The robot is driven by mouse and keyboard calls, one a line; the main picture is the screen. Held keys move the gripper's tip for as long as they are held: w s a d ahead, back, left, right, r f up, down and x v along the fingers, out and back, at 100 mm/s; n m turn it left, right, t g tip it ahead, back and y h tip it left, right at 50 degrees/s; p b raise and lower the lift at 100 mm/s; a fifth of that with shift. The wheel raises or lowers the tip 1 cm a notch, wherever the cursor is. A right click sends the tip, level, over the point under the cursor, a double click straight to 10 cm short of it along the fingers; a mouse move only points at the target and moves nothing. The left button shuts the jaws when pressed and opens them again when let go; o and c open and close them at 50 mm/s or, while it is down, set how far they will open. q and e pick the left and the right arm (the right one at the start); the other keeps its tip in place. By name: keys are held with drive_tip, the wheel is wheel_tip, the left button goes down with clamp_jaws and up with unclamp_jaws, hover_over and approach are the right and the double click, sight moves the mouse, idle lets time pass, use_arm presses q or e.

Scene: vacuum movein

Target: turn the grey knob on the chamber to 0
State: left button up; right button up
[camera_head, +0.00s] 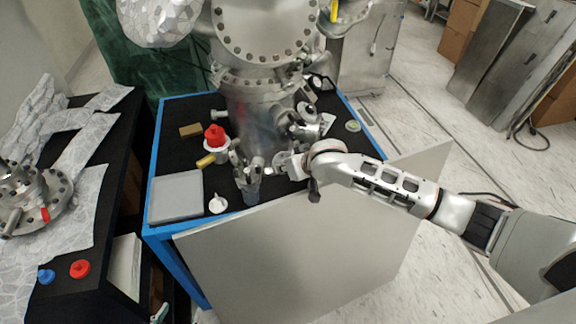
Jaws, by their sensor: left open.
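The chamber (258,118) is a large shiny metal vessel standing on a black-topped table with a blue frame (205,112). I cannot tell whether the fingers touch anything.
A pale panel (300,255) stands in front of the table, below my arm. A grey flat box (176,197), a red-topped part (214,137) and a white funnel-like piece (218,203) are on the table. A black side table (112,200) stands at left.

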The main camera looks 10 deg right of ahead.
drive_tip(key=shift+o, duration=0.2)
drive_tip(key=shift+s+a+n+h, duration=0.1)
drive_tip(key=shift+a+n+h, duration=0.1)
drive_tip(key=shift+n+h, duration=0.45)
drive_tip(key=n+t+h, duration=0.1)
drive_tip(key=n, duration=0.2)
drive_tip(key=shift+d, duration=0.1)
drive_tip(key=o, duration=1.1)
drive_tip(key=v, duration=1.2)
